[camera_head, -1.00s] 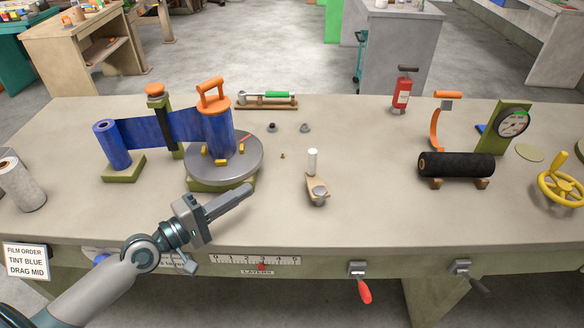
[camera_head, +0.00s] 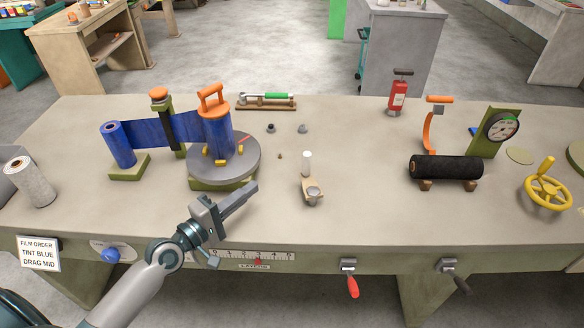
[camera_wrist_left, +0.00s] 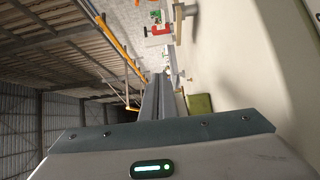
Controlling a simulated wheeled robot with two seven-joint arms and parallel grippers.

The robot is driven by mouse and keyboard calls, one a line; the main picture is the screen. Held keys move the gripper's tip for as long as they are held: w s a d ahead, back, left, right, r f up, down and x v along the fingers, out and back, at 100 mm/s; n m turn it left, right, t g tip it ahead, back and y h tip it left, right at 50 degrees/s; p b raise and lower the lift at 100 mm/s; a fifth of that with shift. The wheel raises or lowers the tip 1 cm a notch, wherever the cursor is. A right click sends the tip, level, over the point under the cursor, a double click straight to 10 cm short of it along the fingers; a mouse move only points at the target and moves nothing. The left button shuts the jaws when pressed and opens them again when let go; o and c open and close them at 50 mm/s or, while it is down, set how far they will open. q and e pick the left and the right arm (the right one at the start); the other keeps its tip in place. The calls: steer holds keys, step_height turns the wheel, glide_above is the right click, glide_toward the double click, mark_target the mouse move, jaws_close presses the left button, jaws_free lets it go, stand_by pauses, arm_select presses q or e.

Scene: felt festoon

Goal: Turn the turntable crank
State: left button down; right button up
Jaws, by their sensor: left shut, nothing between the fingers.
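The crank (camera_head: 312,188) stands on the table near the middle, a short tan arm with an upright white handle (camera_head: 307,163) at its far end and a grey hub at its near end. The turntable (camera_head: 240,166) is a grey disc on a green base, left of the crank. It carries a blue film roll (camera_head: 218,136) topped by an orange handle, with yellow blocks around it. My left gripper (camera_head: 253,186) is shut and empty, just in front of the turntable and left of the crank, apart from the handle. Its shut fingers also show in the left wrist view (camera_wrist_left: 162,98).
Blue film runs to a second blue roll (camera_head: 119,146) at left, past a dark post with an orange knob. A black roller (camera_head: 446,167), gauge (camera_head: 503,126) and yellow handwheel (camera_head: 548,187) stand at right. The table between crank and roller is clear.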

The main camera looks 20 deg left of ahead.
mark_target(310, 177)
arm_select(q)
steer(key=shift+w+d+r, duration=0.1)
steer(key=shift+w+d, duration=0.15)
steer(key=shift+w, duration=0.3)
steer(key=p+x, duration=0.3)
steer(key=x, duration=0.6)
steer(key=shift+w, duration=0.1)
steer(key=shift+w+d+p, duration=0.2)
steer(key=shift+d+p, duration=0.15)
steer(key=shift+d, duration=0.25)
steer(key=shift+w+d+p, duration=0.15)
steer(key=shift+d+p, duration=0.15)
steer(key=shift+d, duration=0.25)
steer(key=shift+w+d, duration=0.2)
steer(key=shift+d, duration=0.5)
